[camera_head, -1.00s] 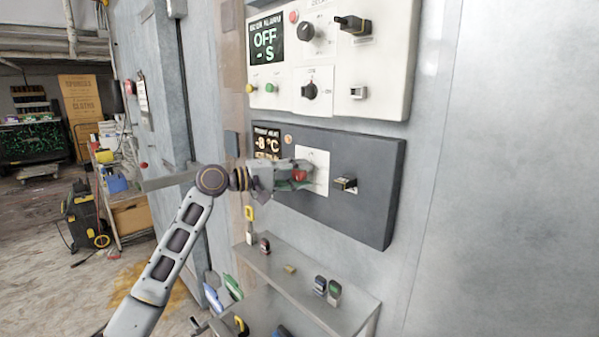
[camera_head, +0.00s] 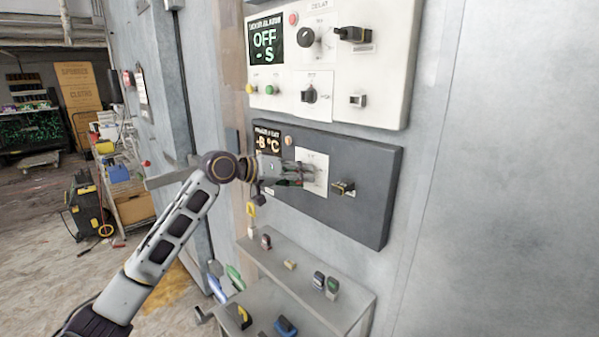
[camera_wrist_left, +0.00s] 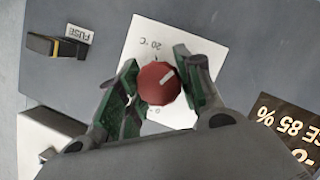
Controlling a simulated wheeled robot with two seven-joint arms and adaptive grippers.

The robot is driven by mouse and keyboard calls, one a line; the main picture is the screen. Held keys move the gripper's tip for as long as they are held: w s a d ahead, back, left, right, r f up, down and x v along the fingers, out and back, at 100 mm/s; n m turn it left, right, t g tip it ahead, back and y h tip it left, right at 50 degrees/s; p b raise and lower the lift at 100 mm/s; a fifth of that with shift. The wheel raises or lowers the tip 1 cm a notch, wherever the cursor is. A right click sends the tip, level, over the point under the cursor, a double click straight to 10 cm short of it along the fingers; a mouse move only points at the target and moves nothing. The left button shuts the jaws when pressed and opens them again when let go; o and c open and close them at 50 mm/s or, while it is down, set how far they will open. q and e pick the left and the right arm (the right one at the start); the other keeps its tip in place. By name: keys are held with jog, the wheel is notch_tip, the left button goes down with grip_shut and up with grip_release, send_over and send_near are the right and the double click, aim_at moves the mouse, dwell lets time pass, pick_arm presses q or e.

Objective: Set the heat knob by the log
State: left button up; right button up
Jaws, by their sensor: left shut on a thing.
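The heat panel (camera_head: 368,207) is a dark grey box on the wall, with a lit display (camera_head: 267,142) that seems to read -8 °C. Its white dial plate (camera_head: 320,164) also shows in the left wrist view (camera_wrist_left: 150,38), with a "20 °C" mark. The red heat knob (camera_wrist_left: 159,83) has a pale pointer line aimed up and right there. My left gripper (camera_head: 306,174) is shut on this knob, one green-padded finger on each side; its fingers hide the knob in the head view. A sheet (camera_head: 141,90) hangs on the door at left; its writing is unreadable. My right gripper is out of view.
A black-handled fuse switch (camera_head: 343,188) sits right of the dial. The white alarm panel (camera_head: 385,90), with several knobs and buttons, is above. Bare wall lies to the right.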

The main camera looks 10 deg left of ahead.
pick_arm(q)
jog(key=shift+f+m, duration=0.15)
jog(key=shift+m, duration=0.15)
jog(key=o, duration=1)
jog(key=shift+o, duration=0.2)
jog(key=v, duration=1.2)
jog(key=shift+d, duration=0.15)
